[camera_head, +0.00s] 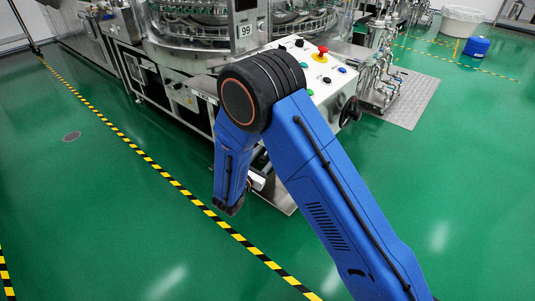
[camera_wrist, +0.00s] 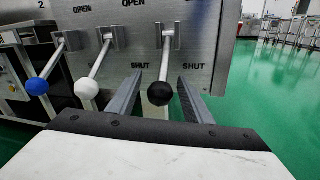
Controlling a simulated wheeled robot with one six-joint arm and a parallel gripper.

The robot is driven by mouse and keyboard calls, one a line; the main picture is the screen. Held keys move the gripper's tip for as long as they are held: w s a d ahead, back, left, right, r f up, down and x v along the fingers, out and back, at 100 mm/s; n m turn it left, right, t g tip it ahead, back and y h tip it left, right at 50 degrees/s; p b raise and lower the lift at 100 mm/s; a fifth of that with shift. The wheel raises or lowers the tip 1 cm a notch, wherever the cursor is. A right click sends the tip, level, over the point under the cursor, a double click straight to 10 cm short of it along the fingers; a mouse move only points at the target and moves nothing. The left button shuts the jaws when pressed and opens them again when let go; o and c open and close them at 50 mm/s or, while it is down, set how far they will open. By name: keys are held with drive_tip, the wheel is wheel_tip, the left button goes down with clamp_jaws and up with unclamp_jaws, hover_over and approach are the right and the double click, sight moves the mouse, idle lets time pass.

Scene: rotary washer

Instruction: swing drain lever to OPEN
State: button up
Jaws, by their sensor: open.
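In the wrist view a grey panel (camera_wrist: 215,45) carries three levers with ball knobs: blue (camera_wrist: 37,87), white (camera_wrist: 87,88) and black (camera_wrist: 160,93). Each lever hangs from a bracket near the top; the black-knobbed one points down between the SHUT labels. OPEN labels are above, partly cut off. I cannot read which lever is the drain lever. My gripper (camera_wrist: 158,77) is open, one finger on each side of the black-knobbed lever, with the knob between them. I see no clear contact. In the head view my arm hides the levers and gripper.
The washer (camera_head: 190,50) stands behind my arm, with a control box (camera_head: 325,75) bearing a red button and a black handwheel (camera_head: 349,111). Yellow-black floor tape (camera_head: 160,172) runs along the left. Green floor is clear to the left and right.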

drive_tip(key=shift+x, duration=0.95)
clamp_jaws()
